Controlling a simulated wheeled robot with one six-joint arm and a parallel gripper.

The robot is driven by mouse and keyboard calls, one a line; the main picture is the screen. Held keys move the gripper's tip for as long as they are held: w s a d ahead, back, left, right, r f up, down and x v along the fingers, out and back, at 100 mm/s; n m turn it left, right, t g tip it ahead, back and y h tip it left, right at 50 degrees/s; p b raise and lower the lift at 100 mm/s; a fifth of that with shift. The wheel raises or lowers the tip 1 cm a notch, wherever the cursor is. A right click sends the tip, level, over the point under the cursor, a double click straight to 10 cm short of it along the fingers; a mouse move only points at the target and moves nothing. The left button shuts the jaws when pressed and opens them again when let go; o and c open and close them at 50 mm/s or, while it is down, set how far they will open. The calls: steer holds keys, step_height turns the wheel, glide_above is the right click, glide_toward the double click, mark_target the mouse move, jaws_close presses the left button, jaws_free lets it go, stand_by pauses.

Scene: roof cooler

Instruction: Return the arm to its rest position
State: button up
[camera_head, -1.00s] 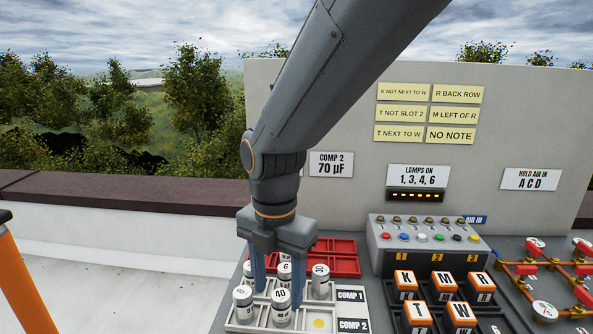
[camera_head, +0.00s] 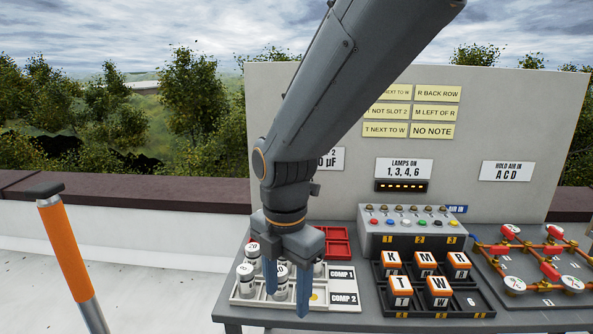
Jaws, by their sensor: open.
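My gripper (camera_head: 286,290) points straight down at the end of my arm, over the front left of the grey bench. Its two blue fingers are apart, one on each side of a capacitor (camera_head: 280,283) standing in the white tray (camera_head: 342,286). I cannot tell whether the fingers touch it. More silver capacitors stand in the tray, including one at the front left (camera_head: 245,281) and one behind it (camera_head: 253,254). My gripper and fingers partly hide the others. My arm reaches in from the top right of the view.
A red tray (camera_head: 338,242) lies behind the white one. A back panel (camera_head: 520,120) carries notes. An orange post (camera_head: 66,250) stands at left.

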steer(key=s+d+f+m, duration=0.1)
steer(key=d+f+m, duration=0.2)
steer(key=d+m, duration=0.7)
steer(key=s+d+f+m, duration=0.2)
steer(key=d+m, duration=0.9)
steer(key=m, duration=0.6)
steer(key=shift+f+m+t, duration=0.3)
steer(key=shift+f+t, duration=0.1)
steer(key=shift+f, duration=0.45)
